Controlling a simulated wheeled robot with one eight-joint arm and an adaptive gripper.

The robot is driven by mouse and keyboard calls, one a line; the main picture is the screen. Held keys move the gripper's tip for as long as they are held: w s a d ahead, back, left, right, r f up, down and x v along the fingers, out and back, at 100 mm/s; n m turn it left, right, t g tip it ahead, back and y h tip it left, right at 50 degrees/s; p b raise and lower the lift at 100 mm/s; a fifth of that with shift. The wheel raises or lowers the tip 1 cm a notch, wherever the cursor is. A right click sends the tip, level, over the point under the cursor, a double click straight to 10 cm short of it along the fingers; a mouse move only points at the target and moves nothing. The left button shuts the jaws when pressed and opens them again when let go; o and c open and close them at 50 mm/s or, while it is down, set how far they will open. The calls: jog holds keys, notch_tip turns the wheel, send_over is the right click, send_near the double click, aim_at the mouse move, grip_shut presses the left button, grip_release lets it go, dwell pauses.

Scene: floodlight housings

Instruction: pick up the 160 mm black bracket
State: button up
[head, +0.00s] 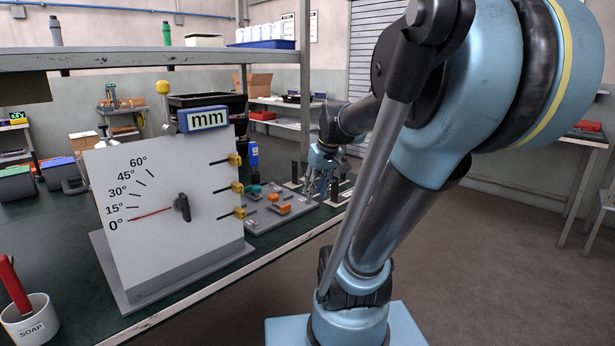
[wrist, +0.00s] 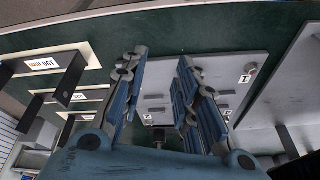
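My gripper (wrist: 160,72) is open, its blue-and-grey fingers apart with nothing held between them. In the head view it shows small, over the far part of the bench (head: 322,178). A black bracket (wrist: 72,78) stands at the left in the wrist view, by a plate marked 190 mm (wrist: 42,65). Two further labelled white plates lie below that one, their labels too small to read surely. I cannot tell which bracket is the 160 mm one. In the head view, dark upright brackets (head: 295,170) stand close around my gripper, partly hidden by it.
A grey board (wrist: 210,68) with a label marked 1 lies under and right of the fingers. In the head view, a white dial panel (head: 150,240) with an mm display stands at left. A grey fixture board with orange parts (head: 280,208) lies between panel and gripper.

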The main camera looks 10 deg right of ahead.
jog(key=w+d+r+n+t+y, duration=0.15)
jog(key=w+r, duration=0.35)
jog(key=w, duration=0.8)
jog(key=w+d+r+n+t+y, duration=0.1)
jog(key=w+r+n, duration=0.3)
jog(key=w, duration=0.8)
jog(key=shift+m+g+h, duration=0.25)
jog(key=shift+m, duration=0.5)
jog(key=shift+w+x, duration=0.15)
jog(key=shift+x, duration=3.65)
jog(key=shift+w+x, duration=0.15)
jog(key=shift+x, duration=3.65)
jog(key=shift+w+a+f, duration=0.2)
jog(key=shift+w+f, duration=0.1)
jog(key=shift+f, duration=0.15)
grip_shut()
